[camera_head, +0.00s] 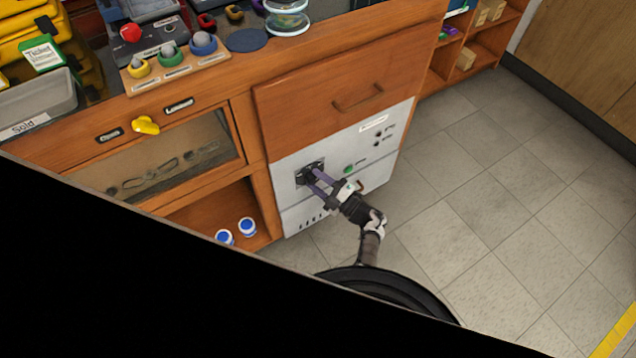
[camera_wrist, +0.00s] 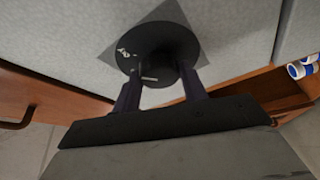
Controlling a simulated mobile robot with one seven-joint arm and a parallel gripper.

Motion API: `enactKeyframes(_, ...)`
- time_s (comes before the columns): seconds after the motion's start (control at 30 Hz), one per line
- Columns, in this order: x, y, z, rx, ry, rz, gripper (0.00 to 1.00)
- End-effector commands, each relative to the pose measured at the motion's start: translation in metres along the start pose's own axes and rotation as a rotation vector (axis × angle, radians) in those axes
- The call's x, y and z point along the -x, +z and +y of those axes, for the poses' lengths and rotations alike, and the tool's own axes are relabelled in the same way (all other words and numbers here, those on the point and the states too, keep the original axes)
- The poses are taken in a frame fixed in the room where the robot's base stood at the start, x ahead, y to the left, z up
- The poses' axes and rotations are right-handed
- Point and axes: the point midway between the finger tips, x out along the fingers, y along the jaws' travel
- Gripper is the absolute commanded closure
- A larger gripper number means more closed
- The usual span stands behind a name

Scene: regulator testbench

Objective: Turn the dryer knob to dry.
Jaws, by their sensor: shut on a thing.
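A dark round knob (camera_head: 311,174) sits on a grey square plate on the light grey front panel (camera_head: 372,142) of the unit under the drawer. In the wrist view the knob (camera_wrist: 157,50) is a black disc with small white marks, too small to read. My gripper (camera_head: 317,183) reaches the knob from the front right. In the wrist view its two purple-dark fingers (camera_wrist: 160,84) stand on either side of the knob's grip and are shut on it. The fingertips and part of the grip are hidden behind the disc's edge and shadow.
Small indicators and a green button (camera_head: 349,169) are on the panel right of the knob. A wooden drawer (camera_head: 350,90) with a handle is above. Blue-and-white containers (camera_head: 247,226) stand in the open shelf to the left. The tiled floor (camera_head: 480,200) to the right is clear.

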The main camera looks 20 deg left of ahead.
Motion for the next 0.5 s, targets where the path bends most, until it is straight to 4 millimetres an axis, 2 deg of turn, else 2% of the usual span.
enactKeyframes(0.5, -0.0008, -0.0004, 0.0, -0.069, 0.029, 0.001, 0.8)
